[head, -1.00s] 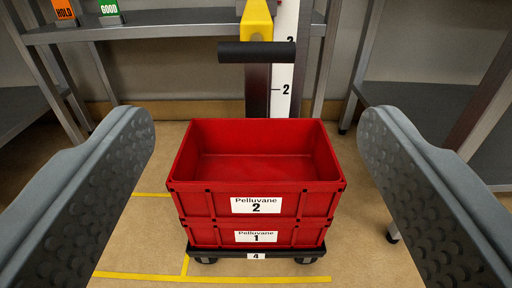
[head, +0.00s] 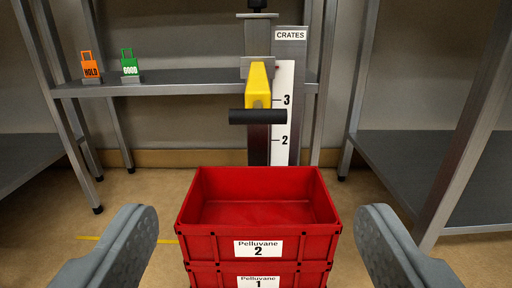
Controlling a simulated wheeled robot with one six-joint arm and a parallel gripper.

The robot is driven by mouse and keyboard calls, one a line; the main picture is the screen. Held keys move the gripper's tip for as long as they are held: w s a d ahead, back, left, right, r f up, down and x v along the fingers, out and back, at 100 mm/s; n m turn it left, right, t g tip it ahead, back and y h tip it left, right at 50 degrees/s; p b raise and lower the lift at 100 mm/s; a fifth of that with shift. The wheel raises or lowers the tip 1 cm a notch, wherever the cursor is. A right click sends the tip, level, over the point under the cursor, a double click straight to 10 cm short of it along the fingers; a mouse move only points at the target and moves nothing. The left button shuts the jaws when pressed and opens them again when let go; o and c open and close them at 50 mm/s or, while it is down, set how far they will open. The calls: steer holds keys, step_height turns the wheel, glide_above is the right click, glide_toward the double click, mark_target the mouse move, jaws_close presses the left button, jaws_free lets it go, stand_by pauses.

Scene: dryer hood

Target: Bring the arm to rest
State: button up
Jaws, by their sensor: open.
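My gripper (head: 258,228) is open, with one grey finger at the lower left and the other at the lower right of the picture. Nothing is between the fingertips that they touch; a gap shows on both sides of the red crates beyond. The upper red crate (head: 258,247), labelled "Pelluvane 2", is empty and stacked on a lower red crate (head: 300,280), labelled "Pelluvane 1". The bottom of the stack is cut off by the picture's edge.
Behind the crates stands a post with a yellow arm (head: 258,85), a black bar handle (head: 258,116) and a numbered scale (head: 283,115) under a "CRATES" sign (head: 290,35). An orange HOLD tag (head: 91,68) and green GOOD tag (head: 130,66) stand on a grey shelf (head: 190,88). Metal racks flank both sides.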

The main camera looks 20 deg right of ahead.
steer(key=s+d+r+y, duration=0.1)
steer(key=s+r+y, duration=0.15)
steer(key=r, duration=1.45)
steer(key=s+d+r+y, duration=0.1)
steer(key=s+r+y, duration=0.15)
steer(key=r, duration=1.55)
steer(key=s+d+r+n, duration=0.1)
steer(key=s+d+r, duration=0.1)
steer(key=s+r, duration=0.8)
steer(key=s+d+r+n, duration=0.1)
steer(key=s+r+n, duration=0.1)
steer(key=s+r, duration=0.8)
steer(key=s, duration=0.9)
steer(key=shift+s+d+r+n+y, duration=0.25)
steer(key=shift+d+n+y, duration=0.05)
steer(key=shift+d, duration=0.1)
